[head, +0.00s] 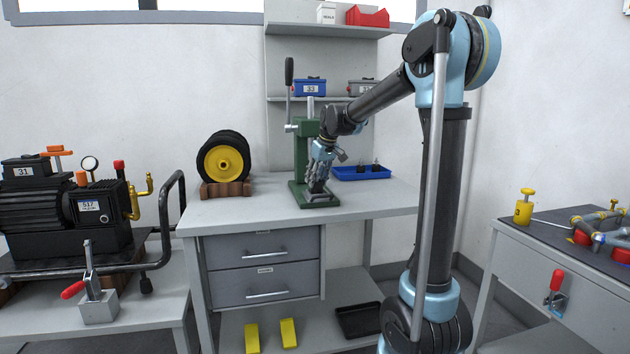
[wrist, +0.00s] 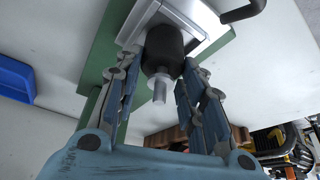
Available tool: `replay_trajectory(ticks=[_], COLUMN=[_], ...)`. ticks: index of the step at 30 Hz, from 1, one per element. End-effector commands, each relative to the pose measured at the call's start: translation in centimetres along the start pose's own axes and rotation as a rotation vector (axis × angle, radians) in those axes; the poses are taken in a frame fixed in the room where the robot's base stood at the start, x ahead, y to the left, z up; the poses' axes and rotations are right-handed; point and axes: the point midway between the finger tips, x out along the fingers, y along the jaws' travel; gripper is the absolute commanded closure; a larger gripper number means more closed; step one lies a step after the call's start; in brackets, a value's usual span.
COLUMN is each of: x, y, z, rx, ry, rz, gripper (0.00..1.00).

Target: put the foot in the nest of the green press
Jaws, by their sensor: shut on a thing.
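My gripper (head: 318,187) reaches down over the base of the green press (head: 302,150); the wrist view also shows its fingers (wrist: 164,66). They are shut on the foot (wrist: 163,48), a black cylinder with a pale metal stud pointing back toward the wrist camera. The foot's far end meets the silver nest (wrist: 209,24) in the picture, and the nest sits on the green base (wrist: 98,88). Whether the foot is seated in the nest or just above it, I cannot tell.
A blue tray (head: 362,174) with small dark parts lies right of the press. Yellow-hubbed wheels (head: 223,160) stand on a wooden block at left. A dark bent handle (wrist: 243,11) juts out beside the nest. The bench's front edge (head: 250,226) is clear.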

Motion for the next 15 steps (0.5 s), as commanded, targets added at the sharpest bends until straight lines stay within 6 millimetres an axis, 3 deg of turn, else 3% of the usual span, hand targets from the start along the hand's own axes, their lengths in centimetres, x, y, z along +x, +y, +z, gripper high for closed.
replay_trajectory(ticks=[1,2,4,15], x=[0.11,0.08,0.07,-0.1], y=[0.01,0.01,0.02,0.03], z=[0.04,0.03,0.03,-0.02], rx=[0.0,0.0,0.0,0.0], ry=[0.0,0.0,0.0,0.0], rz=[0.0,0.0,0.0,0.0], gripper=[0.89,0.56,0.43,0.43])
